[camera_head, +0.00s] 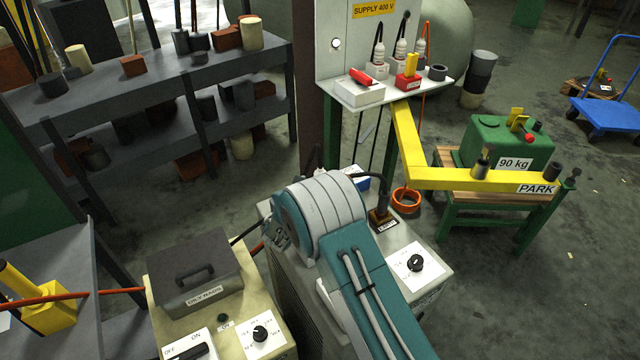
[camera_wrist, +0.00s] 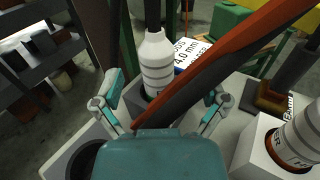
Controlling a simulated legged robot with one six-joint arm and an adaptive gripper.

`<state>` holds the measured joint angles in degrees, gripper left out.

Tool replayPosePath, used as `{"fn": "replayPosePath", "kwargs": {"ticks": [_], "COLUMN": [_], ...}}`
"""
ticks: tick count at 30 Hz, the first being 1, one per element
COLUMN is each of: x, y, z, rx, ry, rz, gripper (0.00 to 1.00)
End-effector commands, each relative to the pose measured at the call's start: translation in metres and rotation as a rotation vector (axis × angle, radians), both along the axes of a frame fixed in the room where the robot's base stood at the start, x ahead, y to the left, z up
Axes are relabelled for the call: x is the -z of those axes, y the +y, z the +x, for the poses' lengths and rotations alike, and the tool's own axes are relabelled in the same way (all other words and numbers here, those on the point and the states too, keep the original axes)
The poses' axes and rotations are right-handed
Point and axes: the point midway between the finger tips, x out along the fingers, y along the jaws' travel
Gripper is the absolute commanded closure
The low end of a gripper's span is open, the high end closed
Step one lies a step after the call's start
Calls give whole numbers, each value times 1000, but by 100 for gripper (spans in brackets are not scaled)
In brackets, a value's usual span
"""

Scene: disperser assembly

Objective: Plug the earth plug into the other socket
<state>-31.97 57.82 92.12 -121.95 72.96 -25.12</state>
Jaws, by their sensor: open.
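My gripper (camera_wrist: 160,98) is open in the wrist view, one finger on each side of a white ribbed plug (camera_wrist: 157,62) with a black cable rising from its top. A second white plug (camera_wrist: 300,140) stands in a white block at the right. An empty round socket (camera_wrist: 88,160) opens at lower left.
A red and black cable (camera_wrist: 222,62) crosses close before the wrist camera. A black plug in a brown block (camera_head: 383,218) stands on the machine, near a knob (camera_head: 415,262). A supply shelf (camera_head: 345,93) holds more plugs. A yellow beam (camera_head: 450,178) stands at right.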

Motion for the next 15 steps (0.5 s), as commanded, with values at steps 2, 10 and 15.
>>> {"fn": "replayPosePath", "kwargs": {"ticks": [2,10,15], "x": [1,1,1], "y": [-3,-12,-12], "z": [14,40,41], "rx": [2,1,1], "ry": [-2,-1,-1], "rz": [0,1,0], "gripper": [7,7,7]}}
